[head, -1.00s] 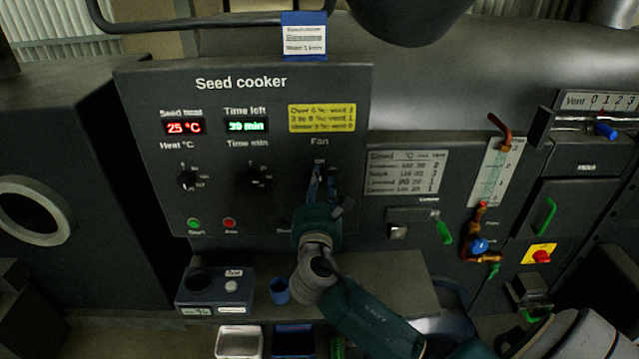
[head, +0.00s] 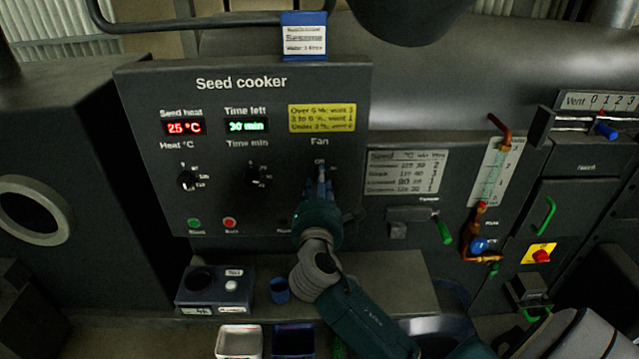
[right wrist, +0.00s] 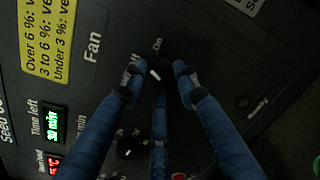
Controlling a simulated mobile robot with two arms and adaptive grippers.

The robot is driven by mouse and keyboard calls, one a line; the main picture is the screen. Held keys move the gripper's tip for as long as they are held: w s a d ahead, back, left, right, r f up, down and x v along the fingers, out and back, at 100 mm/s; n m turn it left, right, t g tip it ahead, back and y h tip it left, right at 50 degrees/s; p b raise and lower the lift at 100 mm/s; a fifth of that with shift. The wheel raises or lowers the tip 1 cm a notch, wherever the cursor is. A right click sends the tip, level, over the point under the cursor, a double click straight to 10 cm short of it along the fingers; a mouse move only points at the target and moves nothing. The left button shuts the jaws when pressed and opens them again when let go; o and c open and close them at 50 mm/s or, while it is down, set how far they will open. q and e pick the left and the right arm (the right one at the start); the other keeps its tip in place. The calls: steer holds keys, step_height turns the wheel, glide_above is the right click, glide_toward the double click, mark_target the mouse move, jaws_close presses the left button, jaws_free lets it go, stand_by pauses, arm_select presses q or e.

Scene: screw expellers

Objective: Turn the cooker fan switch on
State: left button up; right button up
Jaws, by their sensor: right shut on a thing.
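The seed cooker panel (head: 270,100) faces me in the head view, with the "Fan" label at its right side. The fan switch (right wrist: 157,76) is a dark round knob with a short white mark, seen in the right wrist view. The "Off" and "On" labels show beside it; I cannot tell for sure which one the mark points to. My right gripper (head: 321,183) is shut on this knob, with its blue fingers (right wrist: 157,88) around it. In the head view the fingers hide most of the knob. My left gripper is not in view.
Heat (head: 187,181) and time (head: 258,176) knobs and green (head: 194,224) and red (head: 229,223) buttons sit left of the gripper. A ledge below holds a tester box (head: 214,290) and a blue cup (head: 279,290). A green-handled lever (head: 443,230) is to the right.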

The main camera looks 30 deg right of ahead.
steer(key=m, duration=0.6)
steer(key=shift+b, duration=0.3)
stand_by(0.4)
steer(key=o, duration=1.2)
steer(key=shift+d, duration=0.1)
steer(key=v, duration=1.2)
steer(key=shift+s+r, duration=0.15)
